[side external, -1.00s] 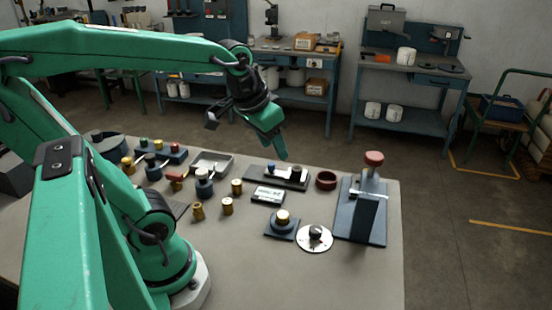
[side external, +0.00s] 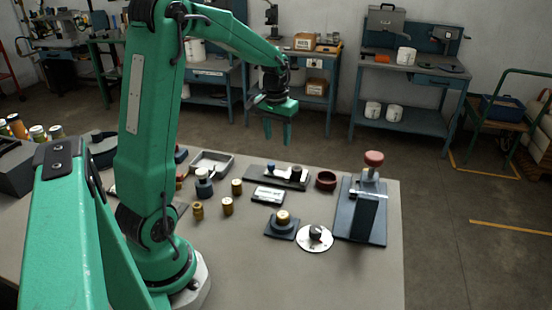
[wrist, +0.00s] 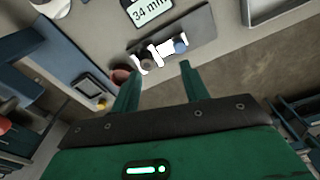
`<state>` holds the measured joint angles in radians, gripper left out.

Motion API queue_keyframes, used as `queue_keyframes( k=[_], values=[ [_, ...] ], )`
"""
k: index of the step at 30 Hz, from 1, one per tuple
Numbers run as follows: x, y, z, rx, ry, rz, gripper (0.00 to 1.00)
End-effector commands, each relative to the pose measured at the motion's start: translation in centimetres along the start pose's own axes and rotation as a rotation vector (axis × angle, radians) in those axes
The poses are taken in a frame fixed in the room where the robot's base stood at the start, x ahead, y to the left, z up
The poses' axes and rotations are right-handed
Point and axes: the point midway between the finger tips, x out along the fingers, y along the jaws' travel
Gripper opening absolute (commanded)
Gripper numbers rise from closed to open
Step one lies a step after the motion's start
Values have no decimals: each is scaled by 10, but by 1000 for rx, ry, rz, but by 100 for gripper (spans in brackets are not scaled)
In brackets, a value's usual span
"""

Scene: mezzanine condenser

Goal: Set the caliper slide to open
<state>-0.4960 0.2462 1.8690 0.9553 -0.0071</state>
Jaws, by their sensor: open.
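The caliper is a dark bar (side external: 262,180) on the table with white jaw pieces, a blue knob (side external: 271,166) and a dark knob (side external: 296,173). In the wrist view, the blue knob (wrist: 181,45) and dark knob (wrist: 147,60) sit apart on white pieces, just beyond my fingertips. A display (side external: 268,195) lies in front of the bar; in the wrist view it (wrist: 148,11) reads 34 mm. My gripper (side external: 277,140) is open and empty, fingers pointing down, above and apart from the caliper. It also shows in the wrist view (wrist: 157,76).
A dark red ring (side external: 326,180) sits right of the caliper. Further right is a stand with a red knob (side external: 374,158). A grey tray (side external: 211,162) lies left; brass pieces, a dial (side external: 315,238) and a button block (side external: 282,224) stand nearer. The front table area is clear.

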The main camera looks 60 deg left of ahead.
Motion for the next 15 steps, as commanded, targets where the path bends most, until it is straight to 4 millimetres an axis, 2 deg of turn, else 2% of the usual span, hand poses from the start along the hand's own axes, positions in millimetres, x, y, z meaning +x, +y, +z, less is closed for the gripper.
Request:
queue_keyframes(
  k=[3,7,15],
  values=[
    [21,-18,-12,-41,-35,-2,45],
    [36,-31,-20,-70,-59,-3,45],
    [45,-39,-25,-87,-71,-4,45]
  ],
)
